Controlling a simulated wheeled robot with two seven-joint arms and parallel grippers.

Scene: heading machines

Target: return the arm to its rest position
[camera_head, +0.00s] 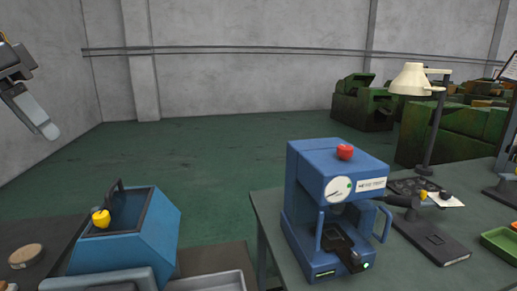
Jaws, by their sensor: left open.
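My left arm comes in at the upper left edge. Its gripper (43,124) hangs in the air with its pale fingers pointing down and to the right. It is open, nothing shows between the fingers, and it touches nothing. The fingers overlap from this angle, so the gap is hard to see. The rest of the left arm is cut off by the picture edge. My right gripper is not in view.
Below the gripper stands a blue machine (150,238) with a yellow knob (101,218). A blue press (312,185) with a red button (345,152) stands on the grey table (268,212). A lamp (412,80) rises at right. Open floor (200,150) lies behind.

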